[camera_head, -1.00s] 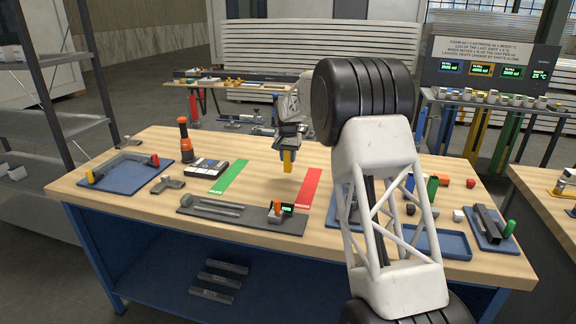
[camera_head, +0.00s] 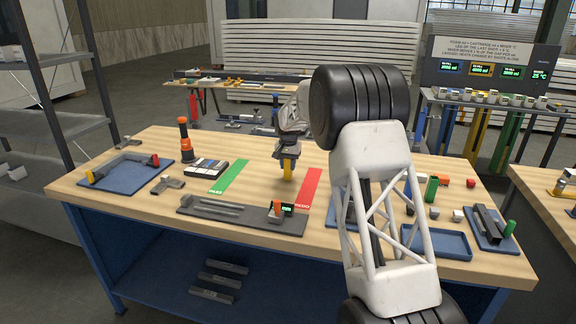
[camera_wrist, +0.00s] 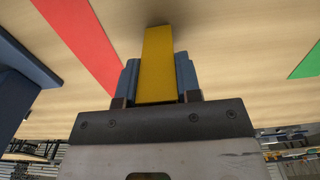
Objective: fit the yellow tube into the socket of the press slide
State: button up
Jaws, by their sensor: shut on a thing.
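My gripper (camera_head: 287,160) is shut on the yellow tube (camera_head: 287,171), which points down over the bench between the green and red strips. In the wrist view, the blue fingers of my gripper (camera_wrist: 159,82) clasp both sides of the yellow tube (camera_wrist: 157,60), and its free end sticks out past them. The lower end looks close to the wood, but I cannot tell if it touches. A dark grey plate (camera_head: 240,222) with rails and a small block with a green display (camera_head: 287,208) lies nearer the front edge; it may be the press slide. No socket can be made out.
The green strip (camera_head: 230,178) lies left of the tube and the red strip (camera_head: 309,188) right. A blue tray (camera_head: 130,178), an orange-and-black bottle (camera_head: 185,140) and a keypad box (camera_head: 208,168) stand to the left. Another blue tray (camera_head: 440,243) and small parts lie right.

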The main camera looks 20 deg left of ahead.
jog(key=shift+f, duration=0.1)
jog(key=o, duration=0.9)
notch_tip(320, 180, up, 12)
jog(key=shift+r, duration=0.15)
dwell(0.3)
dwell(0.4)
dwell(0.4)
